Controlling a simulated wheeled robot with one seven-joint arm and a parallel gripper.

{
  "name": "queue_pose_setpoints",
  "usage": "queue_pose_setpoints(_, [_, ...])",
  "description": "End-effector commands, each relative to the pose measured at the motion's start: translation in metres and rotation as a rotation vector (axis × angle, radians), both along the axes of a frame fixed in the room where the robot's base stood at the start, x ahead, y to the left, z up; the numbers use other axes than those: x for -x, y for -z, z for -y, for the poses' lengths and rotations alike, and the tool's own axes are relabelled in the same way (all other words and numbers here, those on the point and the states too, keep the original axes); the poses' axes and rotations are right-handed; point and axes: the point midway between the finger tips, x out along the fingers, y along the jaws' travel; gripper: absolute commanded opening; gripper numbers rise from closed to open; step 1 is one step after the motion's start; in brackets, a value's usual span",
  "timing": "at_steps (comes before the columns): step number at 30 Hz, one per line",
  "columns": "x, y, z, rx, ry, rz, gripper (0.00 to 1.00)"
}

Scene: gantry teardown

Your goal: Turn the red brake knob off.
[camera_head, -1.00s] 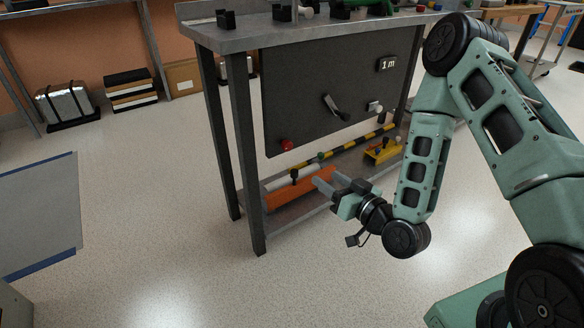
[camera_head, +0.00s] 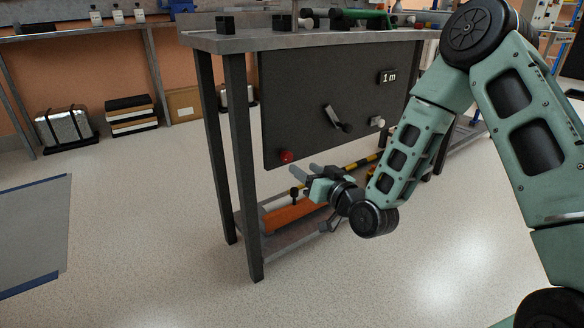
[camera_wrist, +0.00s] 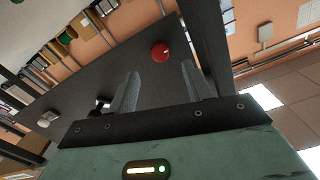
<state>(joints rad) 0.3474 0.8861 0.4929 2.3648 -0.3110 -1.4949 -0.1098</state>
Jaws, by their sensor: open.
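The red brake knob (camera_head: 286,157) sits near the lower left corner of the dark panel (camera_head: 300,95) under the bench top. In the wrist view the red knob (camera_wrist: 160,51) shows ahead of the fingers, a little above the gap between their tips. My gripper (camera_head: 298,171) is open and empty, just below and to the right of the knob in the head view. In the wrist view its two fingers (camera_wrist: 160,70) stand apart with nothing between them. They appear clear of the knob, though the exact distance is hard to tell.
A dark lever (camera_head: 336,118) and a pale knob (camera_head: 377,122) are on the panel to the right. The bench's left front leg (camera_head: 243,180) stands left of the knob. An orange beam (camera_head: 288,214) lies on the lower shelf.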

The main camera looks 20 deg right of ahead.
Motion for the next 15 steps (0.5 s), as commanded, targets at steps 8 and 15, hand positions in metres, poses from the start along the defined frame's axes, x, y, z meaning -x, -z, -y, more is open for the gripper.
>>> queue_pose_setpoints(8, [-0.047, 0.002, -0.016, -0.001, 0.001, 0.003, 0.50])
queue_pose_setpoints(15, [-0.064, 0.000, -0.021, -0.001, 0.000, 0.001, 0.50])
